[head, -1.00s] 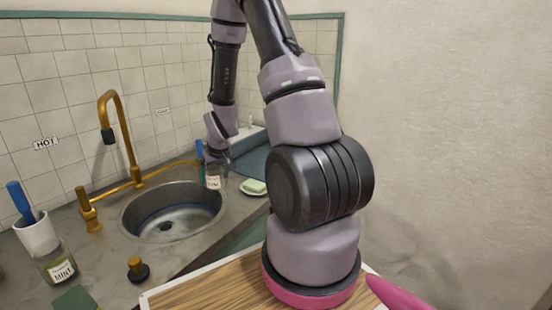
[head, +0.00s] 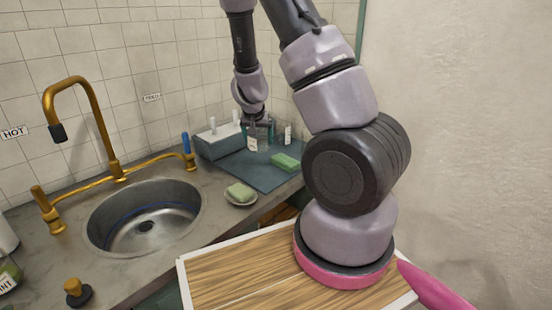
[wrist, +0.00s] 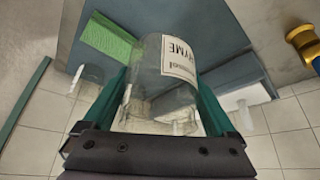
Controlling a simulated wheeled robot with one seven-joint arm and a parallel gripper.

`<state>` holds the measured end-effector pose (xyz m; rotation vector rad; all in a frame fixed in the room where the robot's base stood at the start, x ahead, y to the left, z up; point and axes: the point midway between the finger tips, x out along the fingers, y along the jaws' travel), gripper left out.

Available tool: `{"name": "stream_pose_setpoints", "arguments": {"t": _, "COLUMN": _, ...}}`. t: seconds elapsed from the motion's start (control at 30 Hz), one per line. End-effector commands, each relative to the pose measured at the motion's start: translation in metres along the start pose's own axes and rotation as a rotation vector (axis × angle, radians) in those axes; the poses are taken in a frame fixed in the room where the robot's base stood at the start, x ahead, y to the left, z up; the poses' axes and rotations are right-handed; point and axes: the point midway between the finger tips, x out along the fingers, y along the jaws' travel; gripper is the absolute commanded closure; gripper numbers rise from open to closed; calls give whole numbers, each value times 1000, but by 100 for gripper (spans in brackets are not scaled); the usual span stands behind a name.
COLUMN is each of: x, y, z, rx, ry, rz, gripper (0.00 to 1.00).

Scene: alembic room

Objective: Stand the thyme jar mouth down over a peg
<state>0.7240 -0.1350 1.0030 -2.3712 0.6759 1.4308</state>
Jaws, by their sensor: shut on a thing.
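My gripper (head: 258,130) is shut on the thyme jar (wrist: 158,85), a clear glass jar with a white label reading THYME. In the head view the jar (head: 252,145) shows only as a small pale label below my wrist, over the blue-grey mat. In the wrist view the jar lies between the teal fingers; which end is its mouth I cannot tell. A blue-grey block with upright white pegs (head: 213,124) stands just left of my gripper, at the back of the mat. One white peg (wrist: 241,115) shows to the right of the jar in the wrist view.
A green sponge (head: 285,162) lies on the mat (head: 252,178), right of my gripper. A small pale item (head: 288,135) stands behind it near the wall. Soap (head: 240,193) on a dish sits in front of the mat. The sink (head: 145,218) and brass tap (head: 80,110) are left.

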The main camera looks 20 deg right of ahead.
Motion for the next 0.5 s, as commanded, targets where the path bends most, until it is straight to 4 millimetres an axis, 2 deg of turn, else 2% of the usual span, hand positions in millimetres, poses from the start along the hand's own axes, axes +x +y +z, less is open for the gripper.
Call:
{"name": "stream_pose_setpoints", "arguments": {"t": 0.23, "x": 2, "y": 0, "z": -2, "rx": 31, "ry": 0, "rz": 21, "gripper": 100}}
{"name": "stream_pose_setpoints", "arguments": {"t": 0.5, "x": 36, "y": 1, "z": 15, "rx": 33, "ry": -2, "rz": 23, "gripper": 100}}
